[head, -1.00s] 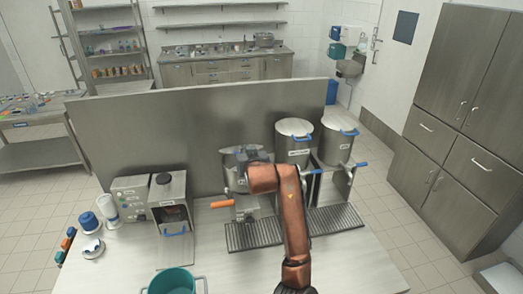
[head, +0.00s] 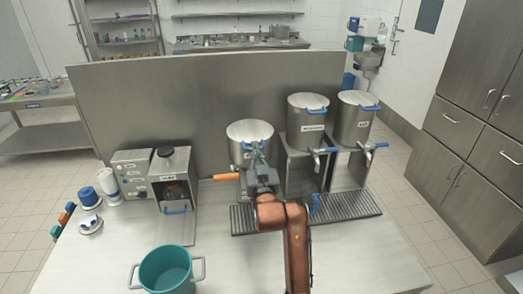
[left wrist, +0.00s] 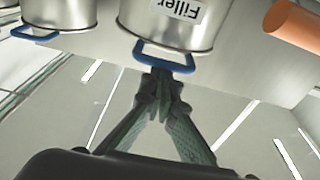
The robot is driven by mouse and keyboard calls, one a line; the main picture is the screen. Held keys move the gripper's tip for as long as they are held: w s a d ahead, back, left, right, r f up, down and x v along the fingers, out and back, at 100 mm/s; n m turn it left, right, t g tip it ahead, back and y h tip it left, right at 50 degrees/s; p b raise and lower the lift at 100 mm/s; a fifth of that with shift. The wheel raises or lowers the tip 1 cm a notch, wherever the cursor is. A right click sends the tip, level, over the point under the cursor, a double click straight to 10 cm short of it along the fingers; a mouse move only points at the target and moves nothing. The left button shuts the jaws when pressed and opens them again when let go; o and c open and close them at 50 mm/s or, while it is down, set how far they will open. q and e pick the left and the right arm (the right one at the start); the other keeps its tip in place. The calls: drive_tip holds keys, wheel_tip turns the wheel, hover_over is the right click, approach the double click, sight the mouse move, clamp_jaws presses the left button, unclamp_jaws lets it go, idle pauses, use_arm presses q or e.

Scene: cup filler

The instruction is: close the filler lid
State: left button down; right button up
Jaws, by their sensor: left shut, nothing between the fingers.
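The filler (head: 240,150) is a steel pot at the middle of the table, in front of the metal panel. Its round lid (head: 250,130) lies flat over the top and looks shut. In the left wrist view the "Filler" label (left wrist: 182,8) and the blue lid handle (left wrist: 165,57) show. My left gripper (head: 257,158) is shut and empty at the front of the filler. In the left wrist view the fingertips (left wrist: 160,80) are right at the blue handle; I cannot tell whether they touch it. My right gripper is not in view.
An orange handle (head: 227,177) sticks out left of the filler. Two lidded steel pots (head: 308,112) (head: 355,117) stand on stands to the right. A teal pot (head: 166,270) is at the front left, near a boxy machine (head: 174,190). The front right table is clear.

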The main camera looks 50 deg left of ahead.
use_arm(q)
drive_tip(key=shift+f, duration=0.35)
drive_tip(key=shift+r, duration=0.15)
wheel_tip(320, 180, up, 10)
drive_tip(key=shift+r, duration=0.15)
idle(0.4)
